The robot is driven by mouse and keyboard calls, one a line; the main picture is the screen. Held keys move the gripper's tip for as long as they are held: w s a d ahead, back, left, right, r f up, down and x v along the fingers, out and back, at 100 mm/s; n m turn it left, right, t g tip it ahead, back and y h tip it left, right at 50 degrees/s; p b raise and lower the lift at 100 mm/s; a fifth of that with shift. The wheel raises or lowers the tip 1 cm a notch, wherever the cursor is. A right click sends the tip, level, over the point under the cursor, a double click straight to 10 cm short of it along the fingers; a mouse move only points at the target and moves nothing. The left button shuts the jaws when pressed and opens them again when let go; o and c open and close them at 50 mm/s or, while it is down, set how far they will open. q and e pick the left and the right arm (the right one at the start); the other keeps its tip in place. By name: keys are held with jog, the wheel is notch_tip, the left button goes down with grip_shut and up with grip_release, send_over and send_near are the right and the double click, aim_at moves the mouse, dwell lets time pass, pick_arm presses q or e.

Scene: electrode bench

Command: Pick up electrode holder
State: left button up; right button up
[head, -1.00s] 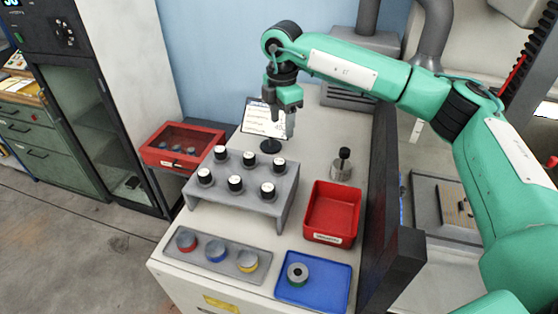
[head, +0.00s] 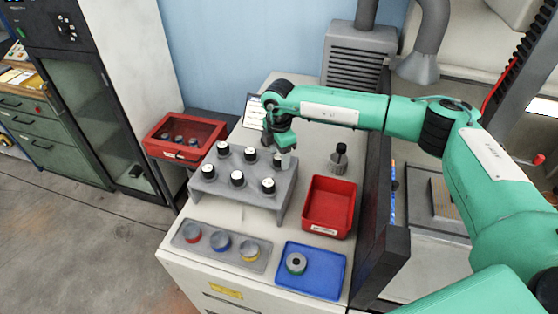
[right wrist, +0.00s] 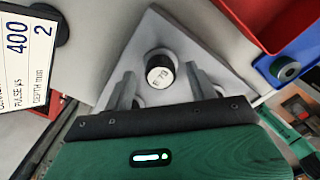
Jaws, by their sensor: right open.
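Several electrode holders, black cylinders with white tops, stand upright in a grey rack (head: 245,193) on the bench. A front-row holder (head: 237,178) is in plain view in the head view. My right gripper (head: 288,161) points down over the back right corner of the rack and partly hides the holder there. In the right wrist view a holder (right wrist: 160,70) with a marked white top, which seems to read "E 70", shows between and just beyond the spread fingers of the right gripper (right wrist: 162,88). The gripper is open and empty. My left gripper is not in view.
Right of the rack are a red tray (head: 331,182) and a knurled metal piece (head: 340,158). A dark panel (head: 380,260) bounds the bench's right.

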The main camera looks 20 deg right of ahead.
jog(key=shift+f, duration=0.15)
jog(key=c, duration=1.1)
jog(key=shift+c, duration=0.7)
